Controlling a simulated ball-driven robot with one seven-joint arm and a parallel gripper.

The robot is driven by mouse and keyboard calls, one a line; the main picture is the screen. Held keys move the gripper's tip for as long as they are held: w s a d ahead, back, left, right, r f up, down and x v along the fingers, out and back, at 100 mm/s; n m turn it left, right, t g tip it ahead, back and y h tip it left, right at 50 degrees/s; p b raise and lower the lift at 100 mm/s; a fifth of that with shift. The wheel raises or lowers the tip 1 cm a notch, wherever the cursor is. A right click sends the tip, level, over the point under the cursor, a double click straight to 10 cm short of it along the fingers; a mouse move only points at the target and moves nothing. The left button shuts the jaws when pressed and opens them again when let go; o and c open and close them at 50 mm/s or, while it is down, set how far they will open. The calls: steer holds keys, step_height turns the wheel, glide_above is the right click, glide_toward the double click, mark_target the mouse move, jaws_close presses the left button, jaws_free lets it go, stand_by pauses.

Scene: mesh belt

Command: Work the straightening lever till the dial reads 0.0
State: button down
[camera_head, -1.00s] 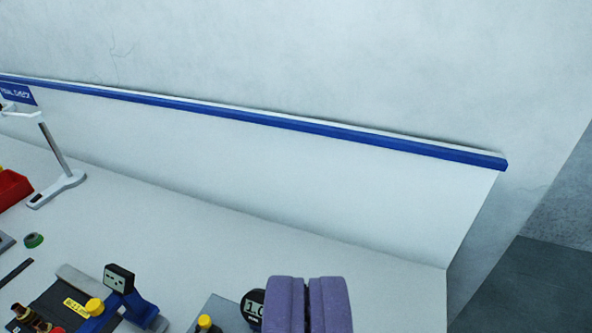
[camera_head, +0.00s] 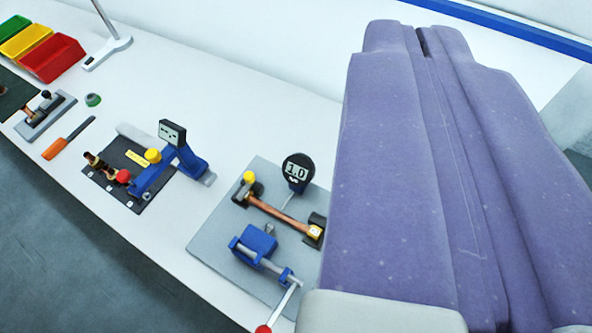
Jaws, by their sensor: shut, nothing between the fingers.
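A round black dial (camera_head: 298,170) reads 1.0 and stands at the back of a grey plate (camera_head: 208,232). In front of it a brown bar (camera_head: 277,215) lies between two dark supports, one with a yellow knob (camera_head: 249,177). A blue press block (camera_head: 258,243) with a blue screw bar sits in front of the bar. A silver lever (camera_head: 284,304) with a red ball end (camera_head: 263,329) slants down to the bottom edge. My gripper (camera_head: 418,28), with purple fingers, is shut and empty, large at the right. It hides the plate's right side.
Left of the plate is a dark fixture (camera_head: 112,192) with a blue arm and small display (camera_head: 172,133). Farther left lie an orange-handled tool (camera_head: 56,149), a green ring (camera_head: 93,100) and coloured bins (camera_head: 51,60).

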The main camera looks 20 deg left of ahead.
steer(key=w+a+f+n+g+p, duration=0.2)
steer(key=w+a+f+g+p, duration=0.15)
steer(key=w+f+p, duration=0.4)
steer(key=n+g+p, duration=0.7)
steer(key=g+p, duration=0.6)
steer(key=p, duration=0.2)
glide_toward(260, 331)
steer(key=shift+s+a+r+h, duration=0.2)
steer(key=shift+a+r+h, duration=0.1)
steer(key=shift+a+h, duration=0.1)
steer(key=f+b, duration=0.1)
steer(key=f, duration=0.1)
steer(key=f+b, duration=0.4)
steer(key=f, duration=0.1)
steer(key=shift+s+d, duration=0.2)
steer(key=shift+d, duration=0.1)
